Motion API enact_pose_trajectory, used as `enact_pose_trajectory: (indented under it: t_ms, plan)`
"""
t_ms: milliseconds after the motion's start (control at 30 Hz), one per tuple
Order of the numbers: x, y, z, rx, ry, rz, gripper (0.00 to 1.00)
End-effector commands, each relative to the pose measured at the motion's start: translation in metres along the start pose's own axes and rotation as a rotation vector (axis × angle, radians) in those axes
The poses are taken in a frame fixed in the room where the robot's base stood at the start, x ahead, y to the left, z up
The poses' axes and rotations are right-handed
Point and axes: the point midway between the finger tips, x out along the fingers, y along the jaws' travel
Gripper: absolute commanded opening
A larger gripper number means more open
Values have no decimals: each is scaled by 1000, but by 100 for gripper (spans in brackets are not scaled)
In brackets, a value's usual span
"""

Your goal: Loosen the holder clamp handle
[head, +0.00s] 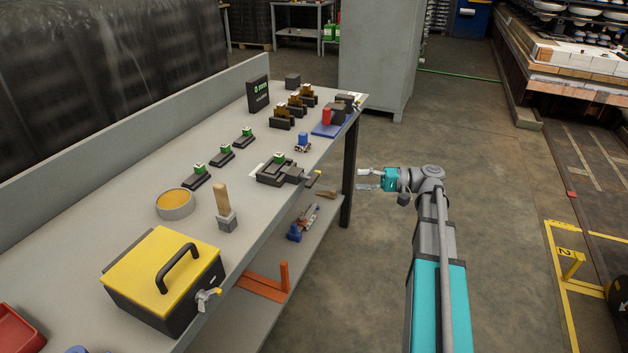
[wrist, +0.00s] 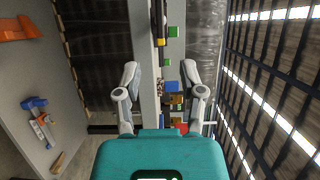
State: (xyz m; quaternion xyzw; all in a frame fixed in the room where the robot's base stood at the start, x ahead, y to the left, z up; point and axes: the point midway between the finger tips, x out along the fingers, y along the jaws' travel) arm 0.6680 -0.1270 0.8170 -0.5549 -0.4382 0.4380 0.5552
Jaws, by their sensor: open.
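A dark holder (head: 275,172) with a green piece sits near the table's right edge in the head view.
The grey table (head: 120,210) carries several small green-topped dark fixtures (head: 222,155), a yellow-lidded box (head: 165,265) and a wooden-handled brush (head: 222,200). A lower shelf (head: 262,318) holds an orange bracket (head: 268,284) and a blue clamp (head: 295,231). The floor (head: 500,190) right of the table is open.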

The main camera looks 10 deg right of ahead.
Motion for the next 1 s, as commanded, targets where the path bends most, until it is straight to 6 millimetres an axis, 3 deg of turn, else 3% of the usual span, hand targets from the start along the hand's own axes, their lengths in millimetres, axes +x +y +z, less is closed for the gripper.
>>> enact_pose_trajectory:
  t_ms: [267,1000]
  plan:
    - [24,0,1,0,-2,0,51]
    - [118,0,0,0,-1,1,51]
